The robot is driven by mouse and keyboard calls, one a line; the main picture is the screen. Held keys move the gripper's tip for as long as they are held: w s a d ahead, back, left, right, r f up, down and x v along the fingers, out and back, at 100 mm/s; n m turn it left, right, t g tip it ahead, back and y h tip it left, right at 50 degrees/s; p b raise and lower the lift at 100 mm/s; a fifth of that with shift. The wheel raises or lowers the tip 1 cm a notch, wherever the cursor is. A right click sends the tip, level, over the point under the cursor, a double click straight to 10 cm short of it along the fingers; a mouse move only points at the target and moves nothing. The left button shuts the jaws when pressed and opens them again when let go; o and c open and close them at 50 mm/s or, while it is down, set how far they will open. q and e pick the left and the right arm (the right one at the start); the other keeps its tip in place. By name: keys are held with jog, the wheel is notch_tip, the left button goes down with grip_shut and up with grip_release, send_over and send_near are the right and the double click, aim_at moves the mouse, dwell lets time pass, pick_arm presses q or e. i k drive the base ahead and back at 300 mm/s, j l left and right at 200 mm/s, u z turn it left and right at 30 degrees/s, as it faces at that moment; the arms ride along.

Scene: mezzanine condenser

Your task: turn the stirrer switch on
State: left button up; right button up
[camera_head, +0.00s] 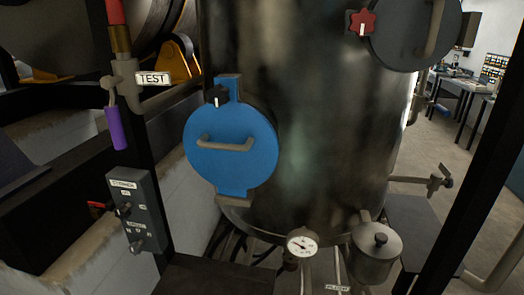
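A grey control box (140,213) is mounted on the dark post at the left. Its top label appears to read "STIRRER", though the lettering is small. Below that label is a dark switch knob (124,209) with tiny markings around it. Its setting is too small to read. A second knob (137,245) sits lower on the same box, under another small label. Neither of my grippers shows in the head view.
A large dark metal vessel (320,120) fills the middle, with a round blue hatch (232,150) on it. A purple-handled valve (114,128) beside a "TEST" label (153,78) is above the box. A gauge (302,242) and metal pot (376,255) are low in front.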

aim_at(122, 211)
jog(key=u, duration=1.3)
